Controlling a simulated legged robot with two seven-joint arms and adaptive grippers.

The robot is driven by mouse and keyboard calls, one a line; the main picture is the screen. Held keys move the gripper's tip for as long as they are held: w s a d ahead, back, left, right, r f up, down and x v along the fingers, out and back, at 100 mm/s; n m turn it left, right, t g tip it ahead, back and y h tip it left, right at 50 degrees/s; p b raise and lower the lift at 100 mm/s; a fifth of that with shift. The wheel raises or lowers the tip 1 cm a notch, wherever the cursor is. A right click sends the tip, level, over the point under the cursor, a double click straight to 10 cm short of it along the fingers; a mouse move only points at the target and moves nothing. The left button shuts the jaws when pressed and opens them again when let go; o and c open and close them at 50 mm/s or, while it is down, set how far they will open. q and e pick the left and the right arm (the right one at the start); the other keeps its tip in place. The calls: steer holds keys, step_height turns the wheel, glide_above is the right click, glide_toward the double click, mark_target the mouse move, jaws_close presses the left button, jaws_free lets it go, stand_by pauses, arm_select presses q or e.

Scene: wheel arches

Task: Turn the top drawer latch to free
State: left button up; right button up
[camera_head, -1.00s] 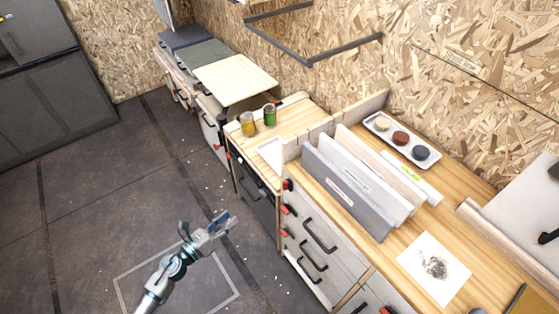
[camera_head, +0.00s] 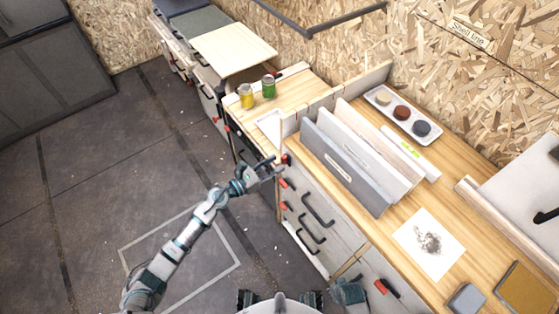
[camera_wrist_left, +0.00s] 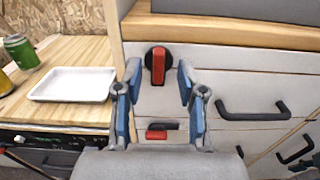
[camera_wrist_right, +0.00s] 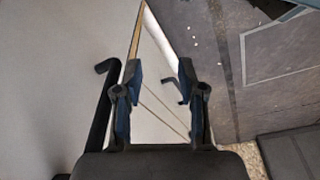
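The top drawer latch (camera_wrist_left: 158,65) is a red knob on a round black base, its bar upright, at the upper left of the top drawer front (camera_wrist_left: 230,75). In the head view the latch (camera_head: 286,159) shows just past my left gripper (camera_head: 268,170). In the left wrist view my left gripper (camera_wrist_left: 157,85) is open, its blue-padded fingers on either side of the latch, with no visible contact. The top drawer's black handle (camera_wrist_left: 252,112) is to the right. My right gripper (camera_wrist_right: 158,80) is open and empty, low beside the cabinet.
Below the top latch is a second red latch (camera_wrist_left: 157,134), its bar sideways. A white tray (camera_wrist_left: 72,84) and a green can (camera_wrist_left: 20,52) stand on the counter to the left. Upright panels (camera_head: 345,170) stand on the worktop. The floor (camera_head: 90,190) left of the cabinets is open.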

mark_target(286, 162)
arm_select(q)
steer(key=shift+x, duration=1.15)
steer(key=shift+w+a, duration=0.1)
arm_select(e)
steer(key=shift+a+f, duration=0.1)
steer(key=shift+a, duration=0.05)
arm_select(q)
jaws_close()
